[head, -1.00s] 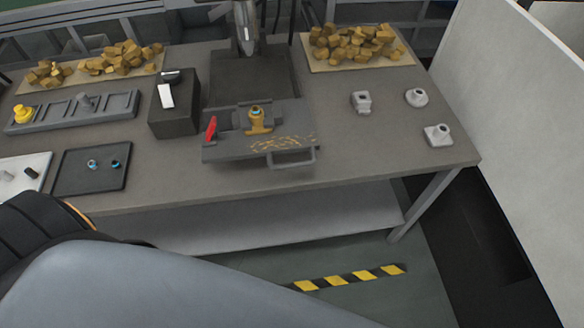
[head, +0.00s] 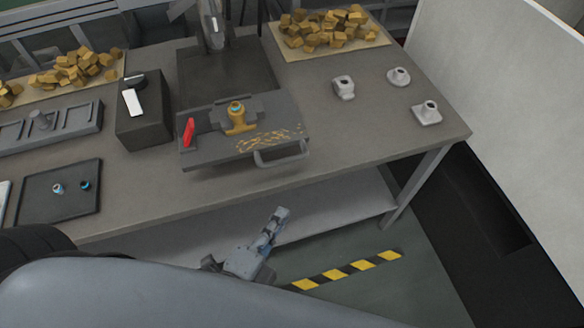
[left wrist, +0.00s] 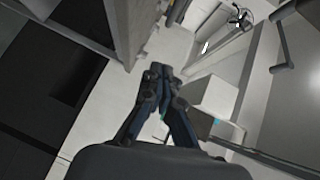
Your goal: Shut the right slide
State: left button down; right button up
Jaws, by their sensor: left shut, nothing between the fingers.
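The slide is a dark grey plate (head: 215,150) that reaches forward on the workbench, beneath a drill-like spindle (head: 213,30). A pale bar handle (head: 282,156) is on its front edge. A brass fitting (head: 237,118) sits in the fixture on top, with a red lever (head: 189,131) at the left and brass-coloured chips at the right. My left gripper (head: 282,211) is below and in front of the bench edge, apart from the handle. Its fingers are shut and empty. They also show in the left wrist view (left wrist: 160,72). My right gripper is not in view.
A black box (head: 143,130) stands left of the slide, and a dark tray (head: 45,205) with two small parts lies front left. Small grey fittings (head: 427,113) stand at the right. A lower shelf (head: 340,205) is under the bench. A pale wall (head: 505,90) rises at the right.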

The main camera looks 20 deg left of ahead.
pick_arm(q)
jog(key=p, duration=0.2)
send_near(304, 158)
jog(key=w+d, duration=0.3)
jog(key=w+a, duration=0.1)
jog(key=w+a+p, duration=0.1)
jog(key=shift+w+f, duration=0.3)
jog(key=shift+f, duration=0.1)
